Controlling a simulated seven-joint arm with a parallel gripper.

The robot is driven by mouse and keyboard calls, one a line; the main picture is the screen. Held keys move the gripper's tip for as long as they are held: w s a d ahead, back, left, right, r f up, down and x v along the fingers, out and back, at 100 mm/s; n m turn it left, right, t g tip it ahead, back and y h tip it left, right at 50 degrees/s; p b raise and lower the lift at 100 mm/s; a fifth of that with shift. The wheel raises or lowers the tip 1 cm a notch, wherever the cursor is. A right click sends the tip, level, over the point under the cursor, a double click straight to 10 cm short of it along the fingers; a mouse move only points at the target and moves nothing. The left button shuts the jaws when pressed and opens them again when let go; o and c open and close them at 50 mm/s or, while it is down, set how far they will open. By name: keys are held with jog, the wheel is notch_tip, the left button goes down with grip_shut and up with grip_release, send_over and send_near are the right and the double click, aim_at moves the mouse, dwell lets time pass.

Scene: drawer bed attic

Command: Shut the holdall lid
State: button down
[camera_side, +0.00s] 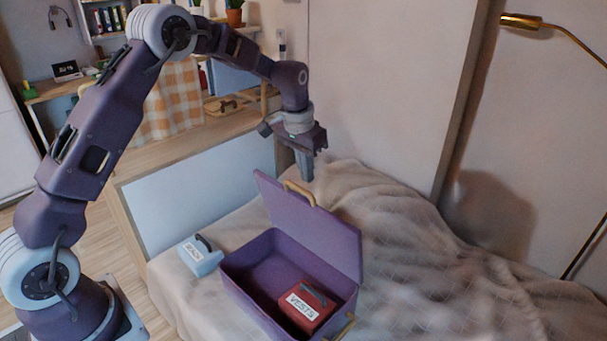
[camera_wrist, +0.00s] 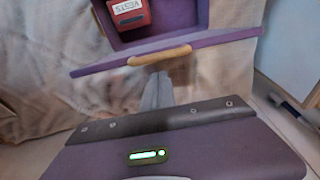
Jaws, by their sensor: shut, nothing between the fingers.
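The purple holdall (camera_side: 238,284) sits on the bed with its lid (camera_side: 315,230) standing up, open, hinged on the far side. A tan handle (camera_side: 299,193) is on the lid's top edge. Inside lies a red box labelled VESTS (camera_side: 306,304). My gripper (camera_side: 305,178) is shut and empty, pointing down, just behind the lid's top edge near the handle. In the wrist view, the shut fingers (camera_wrist: 158,92) are close to the handle (camera_wrist: 160,55) on the lid's edge (camera_wrist: 220,40); I cannot tell whether they touch. The red box (camera_wrist: 130,12) shows beyond it.
A pale blue box (camera_side: 201,257) with a dark handle lies on the bed left of the holdall. The rumpled beige blanket (camera_side: 430,280) covers the bed to the right.

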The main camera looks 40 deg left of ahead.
jog(key=shift+s+f, duration=0.2)
jog(key=shift+s, duration=0.3)
jog(key=shift+s, duration=0.5)
jog(key=s+f, duration=1.7)
jog(key=s, duration=0.4)
notch_tip(320, 180, down, 10)
jog(key=s, duration=0.2)
jog(key=shift+s+t, duration=0.3)
jog(key=shift+t, duration=0.1)
jog(key=shift+a, duration=0.1)
